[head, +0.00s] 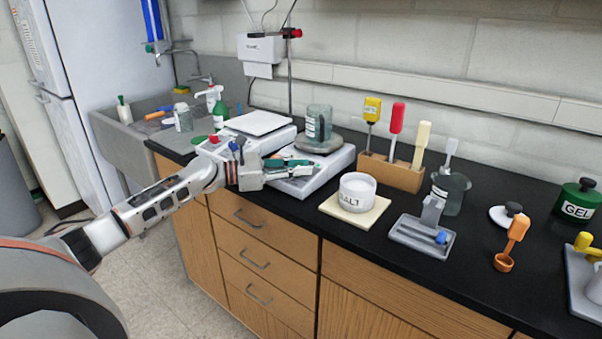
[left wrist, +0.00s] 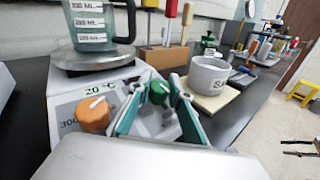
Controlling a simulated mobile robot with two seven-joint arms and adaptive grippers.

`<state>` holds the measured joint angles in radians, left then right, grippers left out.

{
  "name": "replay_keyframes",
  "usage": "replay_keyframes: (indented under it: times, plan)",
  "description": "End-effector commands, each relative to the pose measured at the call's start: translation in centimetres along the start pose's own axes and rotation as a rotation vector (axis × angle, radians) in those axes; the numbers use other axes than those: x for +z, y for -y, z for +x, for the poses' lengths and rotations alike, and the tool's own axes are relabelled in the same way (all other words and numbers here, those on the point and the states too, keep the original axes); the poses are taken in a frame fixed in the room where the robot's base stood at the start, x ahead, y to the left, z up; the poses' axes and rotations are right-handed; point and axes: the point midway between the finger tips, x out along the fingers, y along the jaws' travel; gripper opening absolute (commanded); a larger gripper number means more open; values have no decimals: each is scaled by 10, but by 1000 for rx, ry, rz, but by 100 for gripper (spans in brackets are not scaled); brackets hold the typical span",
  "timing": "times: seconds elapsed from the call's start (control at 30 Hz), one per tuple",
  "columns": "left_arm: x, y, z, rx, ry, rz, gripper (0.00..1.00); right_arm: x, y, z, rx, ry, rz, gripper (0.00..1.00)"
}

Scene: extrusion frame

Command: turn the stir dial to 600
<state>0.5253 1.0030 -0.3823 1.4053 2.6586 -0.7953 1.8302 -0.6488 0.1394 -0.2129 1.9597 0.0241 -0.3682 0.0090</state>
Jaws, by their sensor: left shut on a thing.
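The hotplate stirrer (head: 328,163) stands on the black bench with a glass beaker (head: 319,122) on its round plate. In the left wrist view its front shows an orange dial (left wrist: 94,114) with a pale pointer line, under a "20 °C" label, with "300" at its left. To the right is a green dial (left wrist: 160,94). My left gripper (head: 301,172) is at the stirrer's front, its teal-lined fingers on either side of the green dial and shut on it. The fingers hide the scale around the green dial, so I cannot read its setting. My right gripper is not in view.
A white cup (head: 358,192) on a pale board stands right of the stirrer. Behind it is a wooden rack (head: 392,172) of coloured-handled tools. A white-topped device (head: 258,123) stands left. A grey stand (head: 422,236) is farther right.

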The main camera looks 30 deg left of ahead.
Motion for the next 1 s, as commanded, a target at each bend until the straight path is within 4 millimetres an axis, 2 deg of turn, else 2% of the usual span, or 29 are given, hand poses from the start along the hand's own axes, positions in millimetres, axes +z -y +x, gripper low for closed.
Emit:
replay_keyframes:
  times: [0.03, 0.13, 0.4, 0.83, 0.87, 0.9, 1.0]
  plan:
    - [-2, -2, 1, -18, 2, 3, 0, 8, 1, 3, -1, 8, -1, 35]
    - [-1, -1, 1, -53, 2, 11, 0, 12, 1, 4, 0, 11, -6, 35]
    - [1, 0, 0, -105, 2, 24, 0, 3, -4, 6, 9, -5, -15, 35]
    - [3, 0, 0, -111, 4, 26, 0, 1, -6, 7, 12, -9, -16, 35]
    - [3, 0, 0, -111, 4, 26, 24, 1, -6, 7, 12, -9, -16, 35]
    - [3, 0, 0, -111, 4, 26, 35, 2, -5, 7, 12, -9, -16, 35]
    - [2, 0, 0, -111, 4, 26, 37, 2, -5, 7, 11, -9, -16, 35]
